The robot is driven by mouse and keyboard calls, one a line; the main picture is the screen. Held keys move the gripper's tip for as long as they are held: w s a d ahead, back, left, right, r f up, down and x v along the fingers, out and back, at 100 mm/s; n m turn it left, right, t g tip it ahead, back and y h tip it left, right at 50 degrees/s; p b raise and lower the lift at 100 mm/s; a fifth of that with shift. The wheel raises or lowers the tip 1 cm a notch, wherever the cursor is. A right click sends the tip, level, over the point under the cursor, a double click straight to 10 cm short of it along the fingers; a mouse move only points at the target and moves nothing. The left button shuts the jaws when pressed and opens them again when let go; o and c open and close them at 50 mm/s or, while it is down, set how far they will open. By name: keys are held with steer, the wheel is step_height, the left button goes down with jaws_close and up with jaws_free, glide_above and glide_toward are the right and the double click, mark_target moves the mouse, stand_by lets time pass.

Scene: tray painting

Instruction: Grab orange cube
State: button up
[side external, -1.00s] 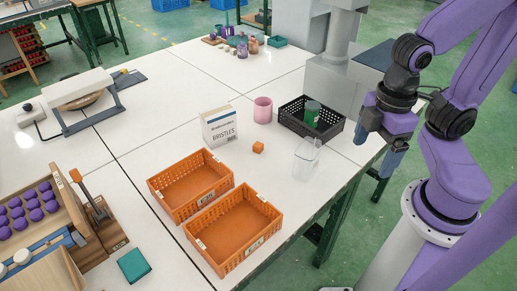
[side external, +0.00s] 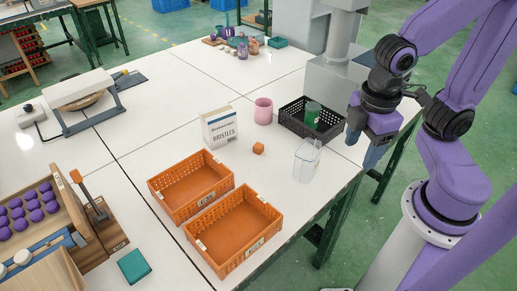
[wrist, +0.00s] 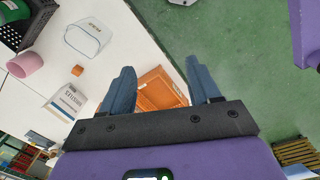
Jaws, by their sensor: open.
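The small orange cube (side external: 258,147) sits on the white table, between the white bristles box and the clear container. It also shows in the wrist view (wrist: 77,71), at the upper left, outside the space between my fingers. My gripper (side external: 362,150) is above the table's right edge, to the right of the cube and well apart from it. In the wrist view my gripper (wrist: 160,85) has its two blue fingers spread wide with nothing between them. An orange crate shows beyond the fingers, lower down.
A clear container (side external: 307,160) stands between the cube and my gripper. A black crate (side external: 311,119) holding a green item is behind it. A pink cup (side external: 263,111), the bristles box (side external: 219,127) and two orange crates (side external: 190,184) (side external: 234,230) are around the cube.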

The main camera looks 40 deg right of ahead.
steer(key=w+a+f+n+h, duration=0.1)
steer(key=w+h, duration=0.1)
steer(key=w, duration=0.4)
steer(key=w+a+f+n+h, duration=0.1)
steer(key=w+f+h, duration=0.1)
steer(key=w, duration=0.4)
steer(key=n+t+h, duration=0.3)
steer(key=n+h, duration=0.3)
steer(key=h, duration=0.3)
glide_above(259, 144)
steer(key=a, duration=0.2)
step_height(259, 144, down, 18)
steer(key=shift+s+f, duration=0.2)
steer(key=shift+f, duration=0.6)
steer(key=shift+s+f, duration=0.15)
steer(key=shift+f, duration=0.6)
step_height(259, 144, down, 3)
steer(key=shift+f, duration=0.15)
steer(key=shift+w+d+f, duration=0.15)
steer(key=shift+w+d, duration=0.05)
steer(key=shift+d, duration=0.5)
steer(key=shift+w+d+f, duration=0.15)
steer(key=shift+d+f, duration=0.15)
steer(key=shift+d, duration=0.3)
